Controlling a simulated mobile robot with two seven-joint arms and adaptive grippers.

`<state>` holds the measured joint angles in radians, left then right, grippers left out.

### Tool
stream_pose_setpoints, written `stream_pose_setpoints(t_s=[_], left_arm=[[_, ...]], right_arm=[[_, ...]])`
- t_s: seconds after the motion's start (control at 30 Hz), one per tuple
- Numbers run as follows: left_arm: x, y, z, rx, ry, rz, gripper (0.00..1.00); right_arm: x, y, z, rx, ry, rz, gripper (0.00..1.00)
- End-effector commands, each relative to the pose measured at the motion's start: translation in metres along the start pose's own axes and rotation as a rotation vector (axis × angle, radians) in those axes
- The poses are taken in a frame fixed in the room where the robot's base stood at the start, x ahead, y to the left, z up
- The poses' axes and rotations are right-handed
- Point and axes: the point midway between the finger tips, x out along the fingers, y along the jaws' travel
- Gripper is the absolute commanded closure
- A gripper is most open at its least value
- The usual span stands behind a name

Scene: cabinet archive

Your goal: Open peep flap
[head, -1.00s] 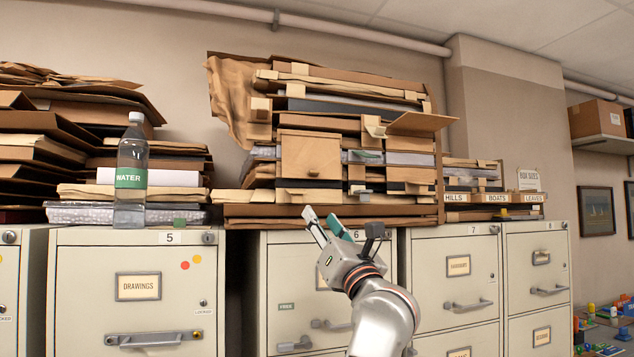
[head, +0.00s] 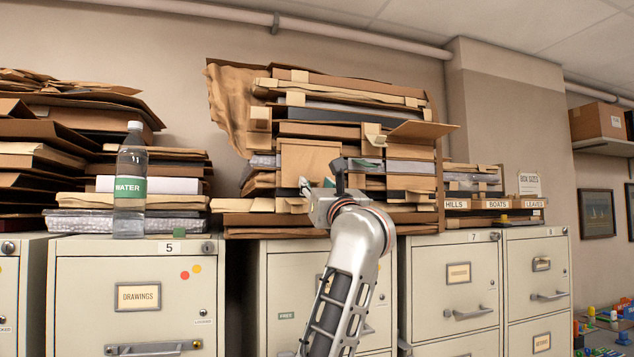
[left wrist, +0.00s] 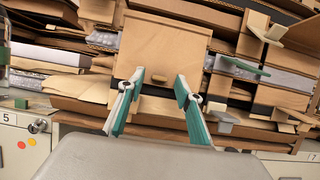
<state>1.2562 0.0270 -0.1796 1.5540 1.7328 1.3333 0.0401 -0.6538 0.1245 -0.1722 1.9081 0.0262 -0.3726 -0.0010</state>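The likely peep flap is a square light-brown panel (head: 308,155) set in the middle paper stack. My left gripper (head: 306,184) is just below and in front of the panel. In the left wrist view its two green-lined fingers (left wrist: 158,86) are apart with nothing between them. My right gripper is not in view.
A water bottle (head: 130,180) stands on the cabinet at left, beside another paper stack (head: 60,150). A brown board (head: 420,130) juts out of the middle stack at right. Filing cabinets (head: 85,285) line the front below. A labelled box row (head: 495,204) sits at right.

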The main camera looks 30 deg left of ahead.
Motion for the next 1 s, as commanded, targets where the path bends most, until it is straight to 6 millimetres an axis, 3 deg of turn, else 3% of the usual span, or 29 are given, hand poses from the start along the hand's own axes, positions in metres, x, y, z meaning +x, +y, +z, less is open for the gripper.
stream_pose_setpoints(t_s=[0.3, 0.43, 0.47, 1.0], left_arm=[[0.0037, 0.0002, -0.0004, 0.001, 0.0, 0.0, 0.65], [0.0036, 0.0001, -0.0004, 0.001, 0.0, 0.0, 0.96], [0.0035, 0.0001, -0.0004, 0.001, 0.0, 0.0, 1.0], [0.0009, -0.0021, 0.007, -0.006, 0.113, -0.004, 1.0]], right_arm=[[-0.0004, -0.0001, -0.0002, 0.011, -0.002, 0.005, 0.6], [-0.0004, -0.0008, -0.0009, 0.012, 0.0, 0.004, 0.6], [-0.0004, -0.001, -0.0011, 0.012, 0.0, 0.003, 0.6], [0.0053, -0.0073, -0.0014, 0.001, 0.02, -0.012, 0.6]])
